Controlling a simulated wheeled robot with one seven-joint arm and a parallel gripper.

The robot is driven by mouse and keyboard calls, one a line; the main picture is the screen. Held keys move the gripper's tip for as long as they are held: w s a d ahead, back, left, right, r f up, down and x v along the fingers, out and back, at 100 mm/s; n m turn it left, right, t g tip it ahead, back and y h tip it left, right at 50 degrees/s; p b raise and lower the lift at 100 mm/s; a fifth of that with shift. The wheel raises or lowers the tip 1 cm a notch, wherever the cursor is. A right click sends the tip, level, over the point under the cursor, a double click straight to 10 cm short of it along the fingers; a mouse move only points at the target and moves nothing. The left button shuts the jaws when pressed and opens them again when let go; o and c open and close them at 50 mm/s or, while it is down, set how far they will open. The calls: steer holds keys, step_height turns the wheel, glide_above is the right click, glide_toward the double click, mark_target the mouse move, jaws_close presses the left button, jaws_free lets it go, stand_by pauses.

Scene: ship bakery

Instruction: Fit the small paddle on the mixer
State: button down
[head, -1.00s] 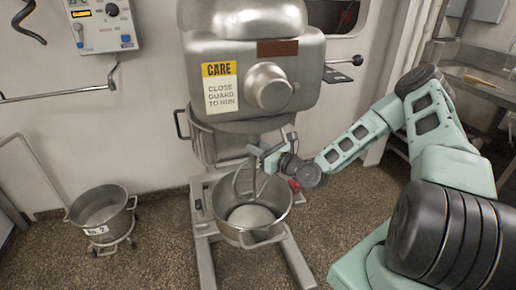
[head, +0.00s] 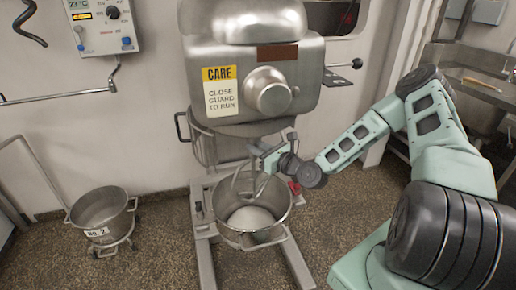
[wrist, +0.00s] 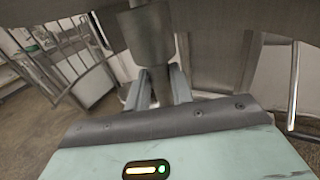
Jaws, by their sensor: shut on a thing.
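The mixer (head: 252,95) is a large grey metal machine with a yellow-and-white warning sign, standing against the wall. Its bowl (head: 240,233) sits low under the head and has something pale inside. My gripper (head: 262,152) is under the mixer head and above the bowl, shut on the small paddle (head: 236,186). The paddle is a curved metal loop that hangs down into the bowl's mouth. In the wrist view, a metal cylinder (wrist: 147,38) stands just beyond my gripper fingers (wrist: 158,88). Whether the paddle's top touches the mixer shaft cannot be told.
A wire guard (head: 203,147) hangs below the mixer head at the left. A second small bowl (head: 101,211) on a wheeled stand is on the floor at the left. A control box (head: 103,25) is on the wall. A metal sink counter (head: 470,85) is at the right.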

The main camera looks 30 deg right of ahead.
steer(key=shift+r, duration=0.1)
steer(key=c, duration=1.1)
jaws_free()
steer(key=shift+b+v, duration=0.85)
steer(key=shift+v, duration=7.9)
